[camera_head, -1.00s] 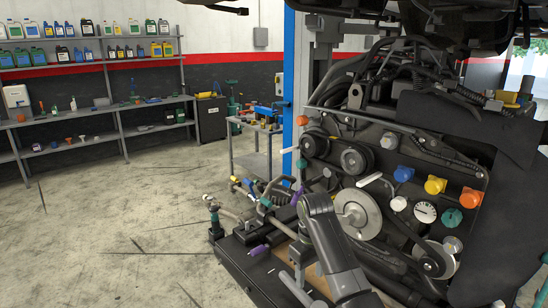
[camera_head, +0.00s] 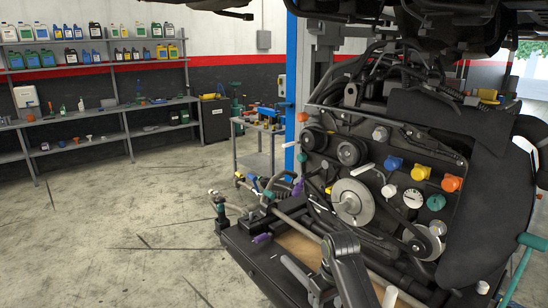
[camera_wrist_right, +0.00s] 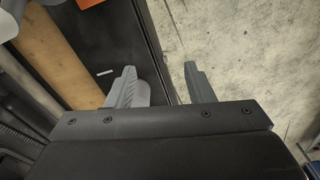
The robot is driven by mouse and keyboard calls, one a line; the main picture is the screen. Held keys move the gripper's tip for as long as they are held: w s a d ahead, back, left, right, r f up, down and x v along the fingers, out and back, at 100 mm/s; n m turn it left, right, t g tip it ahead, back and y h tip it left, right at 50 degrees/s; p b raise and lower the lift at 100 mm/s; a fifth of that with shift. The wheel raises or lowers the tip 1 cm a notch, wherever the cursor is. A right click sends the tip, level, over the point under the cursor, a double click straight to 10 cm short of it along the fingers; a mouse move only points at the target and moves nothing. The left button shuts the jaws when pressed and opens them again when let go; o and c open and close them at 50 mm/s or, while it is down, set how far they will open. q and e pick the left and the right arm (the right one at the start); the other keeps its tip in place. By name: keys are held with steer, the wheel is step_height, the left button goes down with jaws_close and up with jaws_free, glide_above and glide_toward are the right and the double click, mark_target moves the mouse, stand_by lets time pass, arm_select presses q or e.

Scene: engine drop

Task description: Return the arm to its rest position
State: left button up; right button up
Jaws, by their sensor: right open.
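My right arm (camera_head: 345,262) comes up from the bottom edge of the head view, in front of the engine and over the black bench or tray (camera_head: 262,282). One pale finger of my right gripper (camera_head: 297,273) shows left of the wrist; the rest is partly hidden. In the right wrist view my right gripper (camera_wrist_right: 165,86) is open, its two grey fingers apart with nothing between them. Below it are the black tray's edge (camera_wrist_right: 140,45) and the bare floor. My left gripper is not in view.
The engine (camera_head: 352,200), with blue, yellow, orange and teal caps, stands close behind the arm. A brown board (camera_head: 300,246) and hoses lie by the tray. A blue post (camera_head: 291,90) and a trolley (camera_head: 257,160) stand behind. The floor at left (camera_head: 120,215) is mostly clear.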

steer(key=s+d+f+m+t, duration=0.1)
steer(key=s+d+f+m, duration=0.1)
steer(key=s+d+f, duration=0.45)
steer(key=s+d+f+m+t, duration=0.1)
steer(key=s+d+f, duration=0.3)
steer(key=s, duration=0.6)
steer(key=s+d+r+m+t+h, duration=0.1)
steer(key=s+d+r+m, duration=0.15)
steer(key=s, duration=0.85)
steer(key=s+d+r+m+h, duration=0.1)
steer(key=s+d, duration=0.3)
steer(key=s, duration=0.7)
step_height(320, 180, down, 32)
steer(key=d+g+b, duration=0.1)
steer(key=b, duration=0.7)
arm_select(q)
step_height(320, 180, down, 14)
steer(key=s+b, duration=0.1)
steer(key=b, duration=0.5)
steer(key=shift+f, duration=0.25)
arm_select(e)
steer(key=s+f, duration=0.7)
steer(key=f, duration=0.4)
steer(key=s+a+f+g, duration=0.1)
steer(key=s+f, duration=0.6)
steer(key=f, duration=0.5)
steer(key=shift+s+y, duration=0.3)
steer(key=shift+s, duration=0.05)
